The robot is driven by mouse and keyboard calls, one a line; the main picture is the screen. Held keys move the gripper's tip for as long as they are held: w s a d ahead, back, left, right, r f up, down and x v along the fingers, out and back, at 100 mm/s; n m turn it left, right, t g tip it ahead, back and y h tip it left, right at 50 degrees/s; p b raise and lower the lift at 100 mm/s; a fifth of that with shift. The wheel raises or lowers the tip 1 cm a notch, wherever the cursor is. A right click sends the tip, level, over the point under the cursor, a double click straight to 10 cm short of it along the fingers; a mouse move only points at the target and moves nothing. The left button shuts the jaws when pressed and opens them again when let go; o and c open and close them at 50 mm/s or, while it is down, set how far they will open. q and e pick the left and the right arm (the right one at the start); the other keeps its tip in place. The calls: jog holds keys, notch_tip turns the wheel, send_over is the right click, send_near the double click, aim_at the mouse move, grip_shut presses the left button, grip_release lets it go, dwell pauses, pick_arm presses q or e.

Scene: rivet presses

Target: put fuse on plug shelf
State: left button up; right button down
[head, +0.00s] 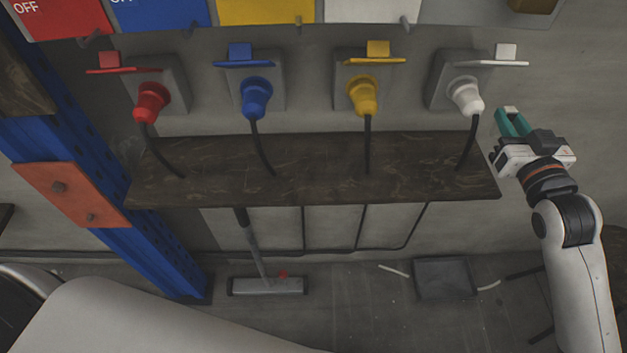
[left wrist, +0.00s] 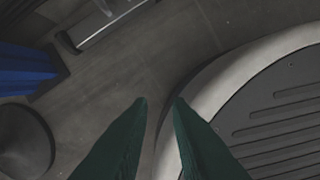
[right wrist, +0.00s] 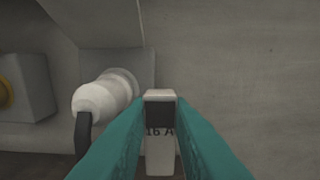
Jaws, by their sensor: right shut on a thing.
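The fuse (right wrist: 160,135), a small white block with a dark band and the marking "16 A", is held between the green fingers of my right gripper (right wrist: 161,112). In the head view, my right gripper (head: 512,122) is just beyond the shelf's right end, near the white plug (head: 466,97); only a pale bit of the fuse shows there. The plug shelf (head: 320,188) is a dark wooden board below the plugs. My left gripper (left wrist: 160,105) is open and empty above the floor in the left wrist view; it is not visible in the head view.
Red (head: 150,100), blue (head: 256,97) and yellow plugs (head: 362,95) sit in wall sockets; their black cables run down to the shelf. Bare shelf surface lies between the cables. A blue upright (head: 160,245) stands at left.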

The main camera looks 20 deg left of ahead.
aim_at(477, 177)
pick_arm(q)
jog(key=shift+w+f+b, duration=0.3)
jog(key=shift+f, duration=0.1)
pick_arm(e)
jog(key=shift+w+d+f, duration=0.1)
jog(key=shift+w+f, duration=0.15)
